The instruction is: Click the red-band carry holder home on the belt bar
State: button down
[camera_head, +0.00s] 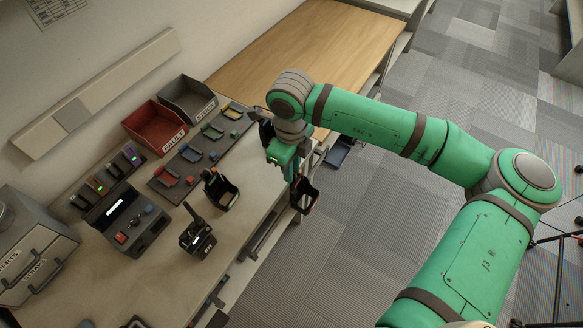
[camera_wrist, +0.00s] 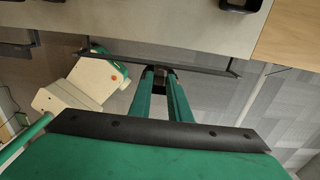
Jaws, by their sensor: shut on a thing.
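The carry holder (camera_head: 305,197) is a black open frame with a little red on it, just off the bench's front edge in the head view. My gripper (camera_head: 292,168) is above and beside it, shut on it. In the wrist view my green fingers (camera_wrist: 160,74) close on a small dark part; most of the holder is hidden there. The belt bar (camera_head: 262,238) is a dark rail along the bench's front edge. It also crosses the wrist view (camera_wrist: 205,70), just beyond my fingertips. I cannot tell whether holder and bar touch.
On the bench stand another black holder (camera_head: 221,190) with a green band, a handheld radio (camera_head: 197,236), a console (camera_head: 128,219), a red bin (camera_head: 155,126) and a grey bin (camera_head: 188,97). Small coloured trays (camera_head: 190,153) lie on a mat. The floor beyond the bench edge is open.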

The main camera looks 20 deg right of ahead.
notch_tip(320, 180, down, 6)
jog(key=shift+f, duration=0.2)
dwell(3.4)
jog(key=c, duration=1.6)
grip_release()
jog(key=shift+o, duration=0.2)
jog(key=shift+r, duration=0.1)
notch_tip(320, 180, up, 11)
